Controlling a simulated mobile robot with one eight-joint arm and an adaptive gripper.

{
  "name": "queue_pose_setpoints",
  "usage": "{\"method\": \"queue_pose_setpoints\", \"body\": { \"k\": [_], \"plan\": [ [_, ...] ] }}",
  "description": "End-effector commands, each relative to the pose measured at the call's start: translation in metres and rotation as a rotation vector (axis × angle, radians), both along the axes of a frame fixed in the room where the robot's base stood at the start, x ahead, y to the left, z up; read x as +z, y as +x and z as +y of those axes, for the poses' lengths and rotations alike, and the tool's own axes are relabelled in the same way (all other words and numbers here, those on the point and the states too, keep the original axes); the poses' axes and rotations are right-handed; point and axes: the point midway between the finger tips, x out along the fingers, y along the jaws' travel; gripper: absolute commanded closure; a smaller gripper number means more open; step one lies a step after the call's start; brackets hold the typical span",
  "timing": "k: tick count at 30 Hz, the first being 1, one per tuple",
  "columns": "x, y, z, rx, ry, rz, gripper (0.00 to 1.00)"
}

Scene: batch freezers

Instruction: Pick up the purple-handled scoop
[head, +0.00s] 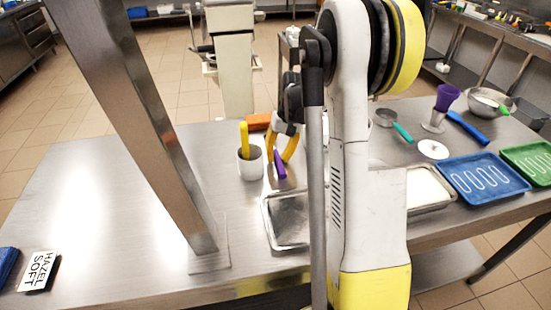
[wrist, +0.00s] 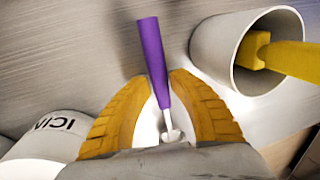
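The purple-handled scoop (wrist: 153,60) shows in the wrist view with its handle pointing up the picture and its metal end between the bases of my fingers, partly hidden by my gripper. In the head view its purple handle (head: 280,165) shows just below my fingertips, beside a white cup. My gripper (wrist: 162,79) has its yellow fingers on both sides of the scoop, with a narrow gap visible on each side. It also shows in the head view (head: 281,156), reaching down over the scoop. I cannot tell the exact height between fingers and scoop.
The white cup (head: 250,170) holding a yellow-handled tool (head: 244,139) stands close left of my gripper. A metal tray (head: 288,222) lies in front. A steel post (head: 150,130) rises at left. A teal-handled scoop (head: 402,132) and blue tray (head: 485,194) are at right. The left tabletop is mostly clear.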

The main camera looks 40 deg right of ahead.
Motion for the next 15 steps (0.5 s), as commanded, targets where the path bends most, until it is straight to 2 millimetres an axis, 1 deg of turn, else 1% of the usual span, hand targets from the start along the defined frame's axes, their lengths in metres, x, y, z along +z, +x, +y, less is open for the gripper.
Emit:
{"method": "queue_pose_setpoints", "body": {
  "k": [1,7,8,9,10,15],
  "plan": [
    [-0.0051,0.0006,0.0007,0.000,0.000,0.000,0.75],
    [-0.0040,0.0005,0.0010,0.000,0.000,0.000,0.75],
    [-0.0040,0.0005,0.0010,0.000,0.000,0.000,0.82],
    [-0.0039,0.0005,0.0010,0.000,0.000,0.000,0.94],
    [-0.0039,0.0005,0.0010,0.000,0.000,0.000,1.00],
    [-0.0040,0.0003,0.0009,0.000,0.000,0.000,1.00]
  ]
}}
